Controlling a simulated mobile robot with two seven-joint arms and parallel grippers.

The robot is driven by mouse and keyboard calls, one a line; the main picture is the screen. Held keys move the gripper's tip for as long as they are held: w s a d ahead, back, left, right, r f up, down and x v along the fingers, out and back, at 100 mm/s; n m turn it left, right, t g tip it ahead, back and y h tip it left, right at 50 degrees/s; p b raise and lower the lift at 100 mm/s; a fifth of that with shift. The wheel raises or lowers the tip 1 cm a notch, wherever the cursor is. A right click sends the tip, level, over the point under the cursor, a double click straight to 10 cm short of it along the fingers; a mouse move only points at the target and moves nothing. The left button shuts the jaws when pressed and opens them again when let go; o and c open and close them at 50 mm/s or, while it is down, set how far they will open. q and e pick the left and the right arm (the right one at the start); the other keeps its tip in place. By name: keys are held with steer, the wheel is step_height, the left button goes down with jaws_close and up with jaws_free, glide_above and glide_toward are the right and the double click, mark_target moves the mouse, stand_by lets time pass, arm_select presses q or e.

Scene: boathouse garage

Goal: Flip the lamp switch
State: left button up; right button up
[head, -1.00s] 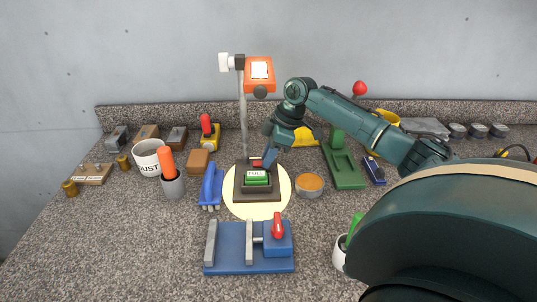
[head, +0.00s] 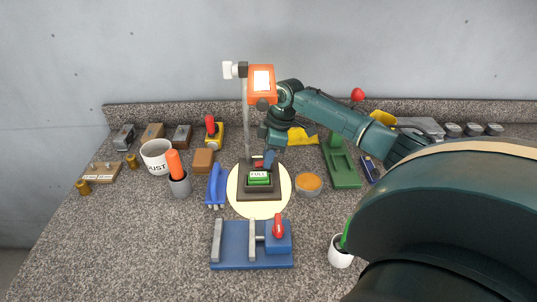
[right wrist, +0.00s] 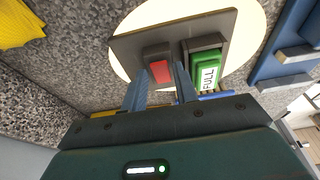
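The lamp has an orange head (head: 262,82) on a thin grey pole, with a dark base (head: 245,195) standing on a pale round disc. On the base are a red switch (right wrist: 160,70) in a dark housing and a green block marked FULL (head: 258,178), which also shows in the right wrist view (right wrist: 207,68). My right gripper (right wrist: 160,84) is open, its two blue fingers apart, one on each side of the red switch in the picture. Contact cannot be told. In the head view, my right gripper (head: 264,161) is at the back of the base. My left gripper is not in view.
A blue-handled tool (head: 215,187) lies left of the base, and a round orange-topped tin (head: 308,183) is at its right. A blue vise (head: 250,246) stands in front. A green stand (head: 342,165) is farther right. The front left counter is clear.

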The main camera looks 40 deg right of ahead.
steer(key=v, duration=0.7)
steer(key=shift+r+b, duration=0.25)
steer(key=shift+b, duration=0.15)
steer(key=shift+s, duration=0.1)
stand_by(0.3)
